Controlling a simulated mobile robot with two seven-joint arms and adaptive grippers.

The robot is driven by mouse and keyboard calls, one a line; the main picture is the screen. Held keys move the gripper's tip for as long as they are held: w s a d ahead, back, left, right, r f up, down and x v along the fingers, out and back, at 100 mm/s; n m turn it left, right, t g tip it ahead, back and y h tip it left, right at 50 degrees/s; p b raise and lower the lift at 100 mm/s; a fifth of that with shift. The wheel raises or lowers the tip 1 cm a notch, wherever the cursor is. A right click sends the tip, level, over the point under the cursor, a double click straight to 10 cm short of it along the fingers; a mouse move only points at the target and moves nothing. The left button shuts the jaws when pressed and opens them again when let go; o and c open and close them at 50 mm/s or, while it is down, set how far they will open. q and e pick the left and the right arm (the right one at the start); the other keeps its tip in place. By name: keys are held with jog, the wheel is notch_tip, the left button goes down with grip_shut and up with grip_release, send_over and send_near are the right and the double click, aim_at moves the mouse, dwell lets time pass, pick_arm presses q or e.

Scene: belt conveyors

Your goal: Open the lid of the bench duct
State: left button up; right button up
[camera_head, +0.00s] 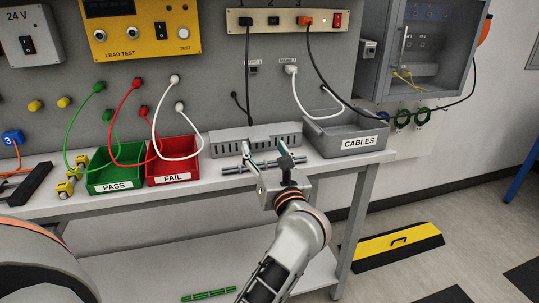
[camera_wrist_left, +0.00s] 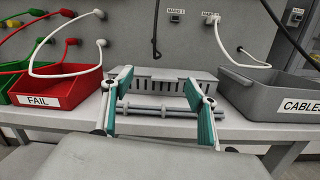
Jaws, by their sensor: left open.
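The bench duct (camera_head: 258,137) is a long grey box with a slotted front. It stands at the back of the bench between the red bin and the grey cables bin, and it also shows in the wrist view (camera_wrist_left: 150,87). Its flat top looks shut, though I cannot make out the lid's edge clearly. A grey bar (camera_head: 235,169) lies along its front. My left gripper (camera_head: 264,149) is open in front of the duct, its fingers spread and pointing at it, with nothing between them. In the wrist view the fingers (camera_wrist_left: 158,78) partly cover the duct. My right gripper is not in view.
A green PASS bin (camera_head: 115,187) and a red FAIL bin (camera_head: 172,179) stand left of the duct, with test leads over them. The grey CABLES bin (camera_head: 361,144) stands close on the right.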

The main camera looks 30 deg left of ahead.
aim_at(261, 141)
pick_arm(q)
jog(key=shift+n+g+h, duration=0.4)
jog(key=shift+n+h, duration=0.1)
jog(key=shift+n, duration=0.3)
jog(key=shift+w+a+f+b, duration=0.15)
jog(key=shift+w+a+f, duration=0.2)
jog(key=shift+w+a, duration=0.65)
jog(key=shift+w+a+f+b, duration=0.15)
jog(key=shift+w+a+f, duration=0.15)
jog(key=shift+w+a, duration=0.65)
jog(key=shift+w+a+f+b, duration=0.15)
jog(key=shift+w+a+f, duration=0.2)
jog(key=shift+w+a, duration=0.65)
jog(key=shift+w+d, duration=0.1)
jog(key=shift+d, duration=0.1)
